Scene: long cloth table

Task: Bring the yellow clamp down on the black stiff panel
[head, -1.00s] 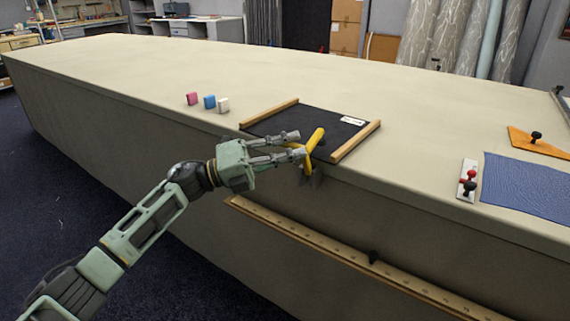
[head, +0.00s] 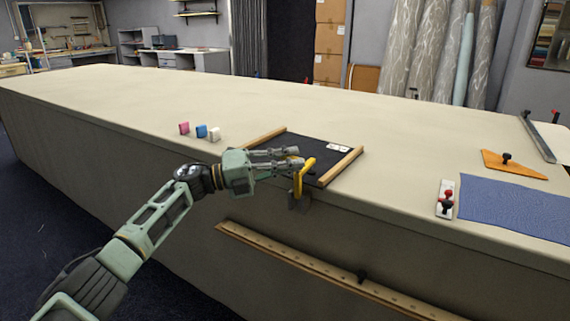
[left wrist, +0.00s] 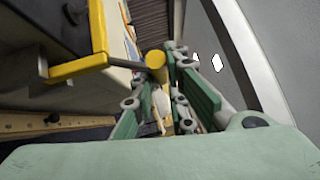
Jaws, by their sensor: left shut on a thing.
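The black stiff panel (head: 300,148) lies flat near the table's front edge, between two wooden strips. The yellow clamp (head: 307,173) stands at that edge with its grey bracket (head: 298,200) against the table's side. My left gripper (head: 296,158) is shut on the clamp's handle, over the panel's front part. In the left wrist view, the handle's round yellow end (left wrist: 155,60) shows at the fingers (left wrist: 160,98), with a yellow clamp arm (left wrist: 98,28) to its left. The gripper hides part of the clamp, and whether it touches the panel cannot be told. My right gripper is out of view.
Pink, blue and white blocks (head: 201,131) stand left of the panel. A white strip with red and black knobs (head: 446,200), blue cloth (head: 515,205) and an orange piece (head: 512,165) lie to the right. A wooden rail (head: 300,263) runs along the table's front.

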